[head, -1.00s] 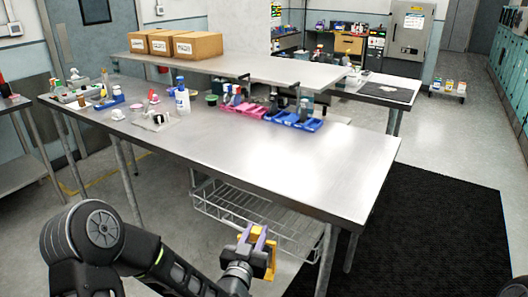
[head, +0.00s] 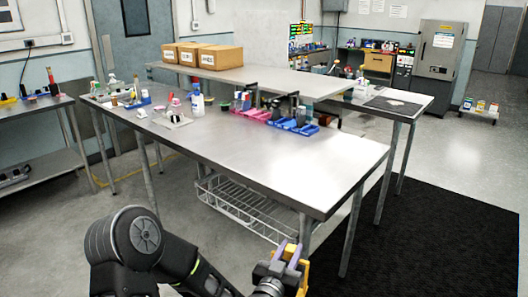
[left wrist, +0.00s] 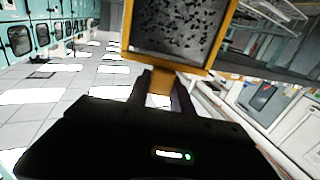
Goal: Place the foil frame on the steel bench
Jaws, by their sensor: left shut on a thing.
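The steel bench (head: 290,160) stands ahead in the head view, with a wide bare top at its right and front. My left gripper (head: 284,262) is low in the head view, in front of the bench's near edge and apart from it. It is shut on the foil frame (head: 303,278), whose yellow edge shows partly behind the fingers. In the left wrist view the foil frame (left wrist: 128,30) is an orange border around a dark speckled panel, its lower bar at the fingers (left wrist: 160,92). Its upper part is cut off. My right gripper is not in view.
Blue bins (head: 292,127) and pink bins (head: 257,115) stand near the bench's back edge. Bottles and small items crowd its left end. A raised shelf (head: 260,77) carries cardboard boxes (head: 212,59). A wire basket (head: 240,209) hangs below. A black mat (head: 430,220) lies right.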

